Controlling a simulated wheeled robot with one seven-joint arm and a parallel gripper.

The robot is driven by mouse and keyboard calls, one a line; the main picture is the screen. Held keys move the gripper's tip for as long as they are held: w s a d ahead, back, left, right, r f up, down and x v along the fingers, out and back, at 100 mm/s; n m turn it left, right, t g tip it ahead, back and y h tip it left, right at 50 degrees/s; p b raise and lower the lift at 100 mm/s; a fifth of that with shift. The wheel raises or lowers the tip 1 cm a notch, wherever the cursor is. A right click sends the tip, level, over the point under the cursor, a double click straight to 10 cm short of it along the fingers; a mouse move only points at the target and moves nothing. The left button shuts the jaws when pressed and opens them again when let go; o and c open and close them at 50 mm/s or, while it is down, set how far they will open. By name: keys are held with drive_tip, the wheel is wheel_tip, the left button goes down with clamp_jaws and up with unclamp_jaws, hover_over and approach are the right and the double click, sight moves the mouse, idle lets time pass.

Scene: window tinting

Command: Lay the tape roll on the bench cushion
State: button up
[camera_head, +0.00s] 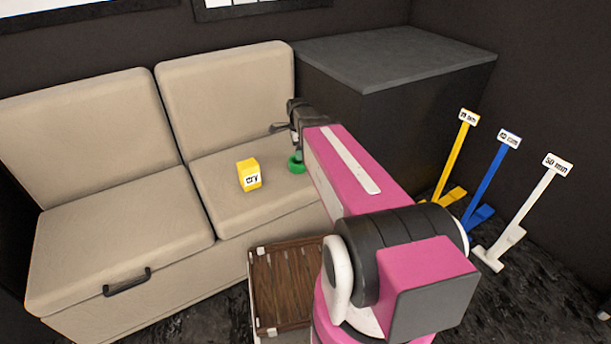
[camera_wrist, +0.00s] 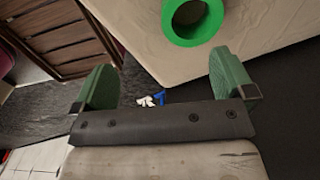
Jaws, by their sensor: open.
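The tape roll is a green ring (camera_head: 296,163) at the right end of the bench's right seat cushion (camera_head: 225,205). In the wrist view the roll (camera_wrist: 212,24) shows at the top edge, partly cut off, against the beige cushion (camera_wrist: 140,45), with its hole visible. It appears to rest on the cushion. My gripper (camera_head: 292,118) is just above the roll in the head view, partly hidden by my pink arm. In the wrist view its two green fingers (camera_wrist: 162,62) are wide apart with nothing between them, and the roll is beyond their tips.
A yellow labelled block (camera_head: 249,175) sits on the same cushion, left of the roll. A dark cabinet (camera_head: 395,58) stands right of the bench. A brown slatted wooden crate (camera_head: 283,285) is in front. Yellow, blue and white labelled tools (camera_head: 487,185) stand at the right.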

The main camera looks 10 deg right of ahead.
drive_tip(key=s+f+n, duration=0.3)
drive_tip(key=s+n, duration=1.4)
drive_tip(key=n, duration=0.1)
drive_tip(key=shift+a+n, duration=0.15)
drive_tip(key=shift+n, duration=0.15)
drive_tip(key=shift+f, duration=0.1)
